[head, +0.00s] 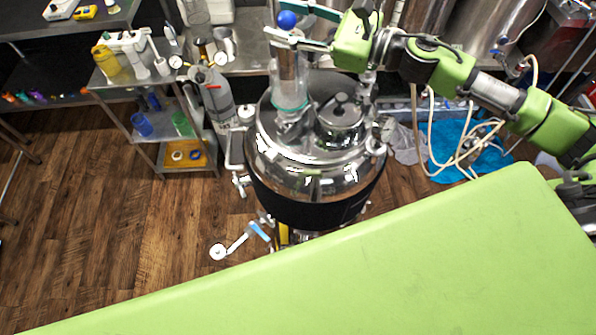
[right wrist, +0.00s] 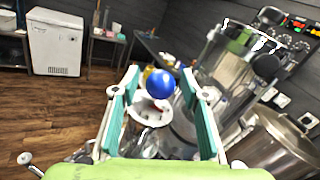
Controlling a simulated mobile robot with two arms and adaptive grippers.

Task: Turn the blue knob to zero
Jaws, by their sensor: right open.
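The blue knob (head: 287,19) is a small round ball at the top of a clear upright cylinder (head: 289,80) on the shiny steel kettle (head: 270,151). My right gripper (head: 279,20) is open, with its two fingers on either side of the knob in the head view. In the right wrist view the blue knob (right wrist: 159,84) shows between the spread teal-padded fingers of the right gripper (right wrist: 159,73), with visible gaps on both sides. I cannot tell how deep the knob sits between them. No zero mark is readable. My left gripper is not in view.
A steel shelf cart (head: 150,139) with bottles and a grey gas cylinder (head: 215,95) stand left of the kettle. Steel tanks (head: 480,22) stand at the back right. White hoses (head: 470,140) lie over a blue sheet. Wooden floor (head: 90,220) is open at the left.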

